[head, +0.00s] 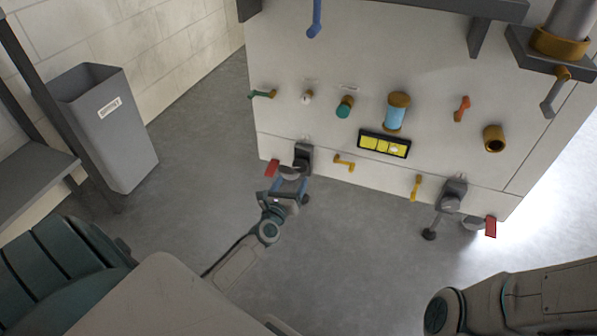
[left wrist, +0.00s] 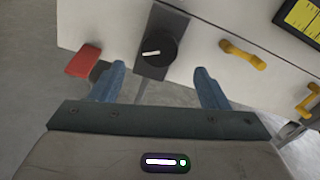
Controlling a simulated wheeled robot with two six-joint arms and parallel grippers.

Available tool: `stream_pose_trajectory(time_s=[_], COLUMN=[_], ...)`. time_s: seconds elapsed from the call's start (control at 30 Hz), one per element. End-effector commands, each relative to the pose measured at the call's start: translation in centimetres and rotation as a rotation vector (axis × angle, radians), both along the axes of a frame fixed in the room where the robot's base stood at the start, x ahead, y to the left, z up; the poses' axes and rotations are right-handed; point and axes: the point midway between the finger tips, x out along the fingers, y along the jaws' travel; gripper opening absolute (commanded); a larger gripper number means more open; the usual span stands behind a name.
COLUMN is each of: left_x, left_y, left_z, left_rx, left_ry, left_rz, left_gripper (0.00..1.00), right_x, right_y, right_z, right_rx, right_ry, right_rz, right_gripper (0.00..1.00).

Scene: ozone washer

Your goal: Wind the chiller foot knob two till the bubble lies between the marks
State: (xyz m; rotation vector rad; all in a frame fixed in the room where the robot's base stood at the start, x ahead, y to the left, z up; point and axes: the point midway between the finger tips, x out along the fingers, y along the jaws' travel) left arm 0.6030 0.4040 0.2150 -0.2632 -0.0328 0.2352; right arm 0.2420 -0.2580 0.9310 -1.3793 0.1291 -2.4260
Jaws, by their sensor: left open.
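The white chiller cabinet (head: 330,70) carries a yellow level (head: 384,144) in a black frame. A pale bubble (head: 394,150) shows in its right part, to the right of the dark marks. A black foot knob with a white line (left wrist: 157,48) sits on a dark bracket at the cabinet's lower left. A second foot knob (head: 449,202) is at the lower right. Which number either bears I cannot read. My left gripper (head: 287,187) is open at the left knob. In the left wrist view its blue fingers (left wrist: 160,86) are spread below the knob, apart from it.
Red tabs (head: 271,168) (head: 490,227) stick out near both feet. Yellow handles (head: 344,162) (head: 416,187) lie between the feet. A grey bin (head: 105,125) stands at the left. My right arm shows at the lower right.

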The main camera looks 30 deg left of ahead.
Motion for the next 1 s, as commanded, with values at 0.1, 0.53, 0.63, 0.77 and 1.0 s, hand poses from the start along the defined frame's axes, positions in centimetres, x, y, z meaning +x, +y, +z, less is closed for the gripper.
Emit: stream_pose_trajectory(time_s=[0.1, 0.53, 0.63, 0.77, 1.0], left_x=[2.5, 7.1, 7.2, 7.2, 7.2], left_y=[0.6, 1.7, 1.7, 1.7, 1.7], left_z=[-0.1, -0.1, -0.1, -0.1, -0.1], left_rx=[0.0, 0.001, 0.002, 0.002, 0.003], left_ry=[-0.002, 0.002, 0.003, 0.003, 0.002], left_rz=[0.001, -0.001, -0.001, -0.001, -0.001], left_gripper=[0.69, 0.69, 0.69, 0.69, 0.3], right_x=[0.1, 0.5, 0.5, 0.5, 0.5], right_y=[0.0, 0.1, 0.1, 0.1, 0.1], right_z=[-0.6, -1.5, -1.5, -1.5, -1.5], right_rx=[-0.001, -0.007, -0.007, -0.007, -0.006], right_ry=[0.007, 0.028, 0.029, 0.029, 0.028], right_rz=[0.001, 0.004, 0.004, 0.004, 0.005], right_gripper=[0.0, 0.0, 0.0, 0.0, 0.0])
